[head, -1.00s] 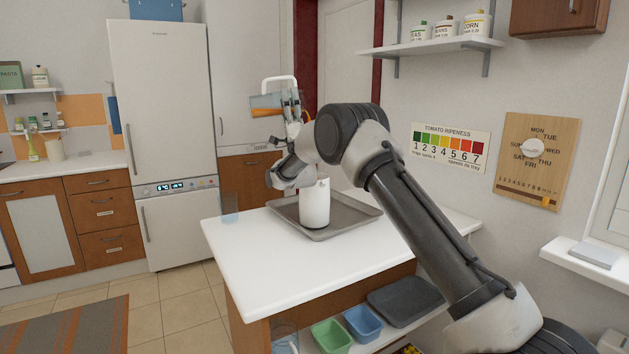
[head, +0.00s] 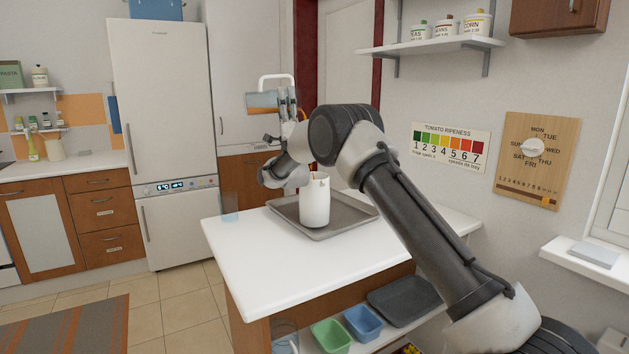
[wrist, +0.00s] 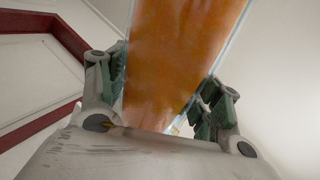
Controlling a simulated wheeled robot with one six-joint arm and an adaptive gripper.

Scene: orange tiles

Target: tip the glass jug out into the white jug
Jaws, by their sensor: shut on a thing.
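The glass jug (head: 262,103) is tipped onto its side in the air, its white handle uppermost, with orange liquid inside. My gripper (head: 288,103) is shut on it. In the wrist view the orange-filled glass jug (wrist: 180,60) lies between the green-padded fingers of my gripper (wrist: 165,100). The white jug (head: 315,205) stands upright on a grey tray, lower and a little to the right of the glass jug. A bit of orange shows just right of the fingers; I cannot tell whether it is flowing. The inside of the white jug is hidden.
The grey tray (head: 345,225) lies on the white-topped counter (head: 245,255). A clear, bluish glass (head: 230,208) stands at the counter's left corner. Green (head: 330,336) and blue (head: 362,322) tubs sit on the shelf below. The counter's front is clear.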

